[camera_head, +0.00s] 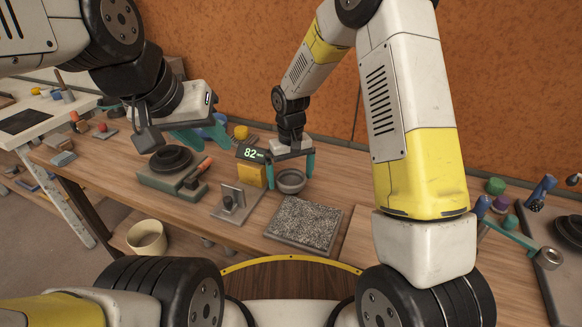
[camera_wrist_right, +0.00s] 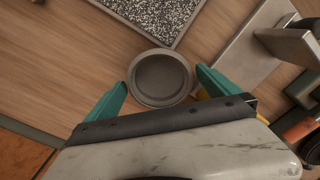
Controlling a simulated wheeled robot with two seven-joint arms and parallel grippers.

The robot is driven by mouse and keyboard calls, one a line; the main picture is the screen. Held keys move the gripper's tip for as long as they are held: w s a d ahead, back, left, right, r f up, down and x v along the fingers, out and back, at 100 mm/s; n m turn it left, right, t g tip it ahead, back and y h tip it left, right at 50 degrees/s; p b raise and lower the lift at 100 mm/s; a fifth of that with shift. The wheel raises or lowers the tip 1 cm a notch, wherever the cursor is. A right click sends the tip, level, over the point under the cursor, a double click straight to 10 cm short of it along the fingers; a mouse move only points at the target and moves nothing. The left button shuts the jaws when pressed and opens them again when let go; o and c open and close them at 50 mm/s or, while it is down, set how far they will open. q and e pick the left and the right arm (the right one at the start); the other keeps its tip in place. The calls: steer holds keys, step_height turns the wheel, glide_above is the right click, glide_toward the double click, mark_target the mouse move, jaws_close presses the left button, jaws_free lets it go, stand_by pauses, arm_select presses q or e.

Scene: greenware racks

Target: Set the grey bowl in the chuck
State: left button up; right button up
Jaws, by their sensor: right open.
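The grey bowl (camera_head: 291,181) stands upright on the wooden table, just behind the speckled slab. My right gripper (camera_head: 291,172) is open, with its teal fingers on either side of the bowl. In the right wrist view the bowl (camera_wrist_right: 160,78) lies between the fingertips (camera_wrist_right: 161,80), close to both. A dark round holder (camera_head: 171,158), which looks like the chuck, sits on a grey-green base at the left; nothing shows in it. My left gripper (camera_head: 208,147) is held to the right of this holder, its teal fingers apart and empty.
A speckled slab (camera_head: 304,225) lies in front of the bowl. A grey plate with an upright block (camera_head: 233,200) is to its left. A yellow box with a green readout (camera_head: 251,172) stands close beside my right gripper.

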steer(key=shift+f, duration=0.95)
steer(key=shift+c, duration=0.2)
steer(key=c, duration=1.6)
steer(key=shift+o, duration=0.2)
steer(key=shift+r, duration=0.1)
steer(key=shift+r, duration=0.4)
steer(key=r, duration=0.2)
steer(key=shift+s+a+r, duration=0.2)
steer(key=shift+s+r, duration=0.2)
steer(key=s+a, duration=0.1)
steer(key=s, duration=0.3)
steer(key=s+a, duration=0.2)
steer(key=s, duration=0.3)
steer(key=s+a+r, duration=0.1)
steer(key=s, duration=0.4)
steer(key=shift+s+a+r, duration=0.1)
steer(key=shift+a, duration=0.05)
steer(key=shift+s+a, duration=0.1)
steer(key=shift+s, duration=0.1)
